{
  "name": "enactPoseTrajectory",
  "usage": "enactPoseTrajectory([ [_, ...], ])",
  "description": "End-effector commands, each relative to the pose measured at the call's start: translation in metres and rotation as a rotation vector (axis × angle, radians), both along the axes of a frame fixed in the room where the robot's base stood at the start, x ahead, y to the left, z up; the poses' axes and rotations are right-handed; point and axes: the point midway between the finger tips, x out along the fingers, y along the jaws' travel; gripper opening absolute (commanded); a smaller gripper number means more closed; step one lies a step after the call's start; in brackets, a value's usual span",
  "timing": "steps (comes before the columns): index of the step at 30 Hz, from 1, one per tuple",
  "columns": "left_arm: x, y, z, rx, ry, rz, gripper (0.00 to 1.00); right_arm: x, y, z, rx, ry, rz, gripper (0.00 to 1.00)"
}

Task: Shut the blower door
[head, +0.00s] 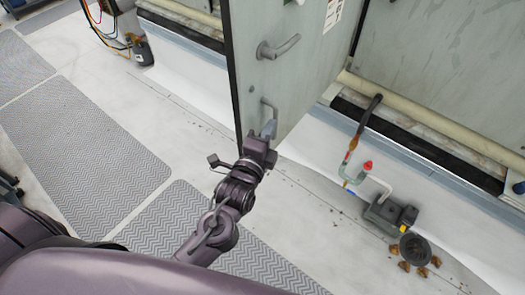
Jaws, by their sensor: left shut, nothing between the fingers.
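The blower door (285,85) is a grey-green panel standing open, swung out from the cooler cabinet (432,80). It has a lever handle (278,47) near the top of the picture and a second, lower handle (269,107). My left gripper (268,133) is shut, with nothing seen in its jaws. It is at the lower edge of the door, close to the lower handle. I cannot tell whether it touches the door. My right gripper is not in view.
A pump (388,214) with a pipe and a red valve (367,165) stands on the floor at the right. A drain (415,248) with brown debris lies beside it. Patterned grey mats (85,140) cover the floor at left. A bottle with hoses (141,50) stands upper left.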

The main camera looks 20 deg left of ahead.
Motion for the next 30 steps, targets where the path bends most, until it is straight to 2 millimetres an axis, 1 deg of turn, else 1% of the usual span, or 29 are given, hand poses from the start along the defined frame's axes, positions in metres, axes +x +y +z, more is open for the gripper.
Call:
enactPoseTrajectory([
  [1,0.001,0.012,-0.004,0.006,0.004,0.005,0.00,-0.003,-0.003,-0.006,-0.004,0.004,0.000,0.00],
  [6,0.006,0.028,-0.002,0.004,0.004,0.003,0.00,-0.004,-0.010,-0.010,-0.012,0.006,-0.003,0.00],
  [11,0.008,0.033,-0.001,0.002,0.004,0.002,0.00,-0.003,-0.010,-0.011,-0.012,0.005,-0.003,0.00],
  [23,0.008,0.037,-0.001,0.004,0.004,-0.001,0.00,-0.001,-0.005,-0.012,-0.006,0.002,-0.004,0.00],
  [26,0.010,0.043,-0.002,0.007,0.002,-0.011,0.00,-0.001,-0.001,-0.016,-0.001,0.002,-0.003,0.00],
  [30,0.015,0.063,-0.004,0.012,0.001,-0.038,0.00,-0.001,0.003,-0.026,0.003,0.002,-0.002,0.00],
])
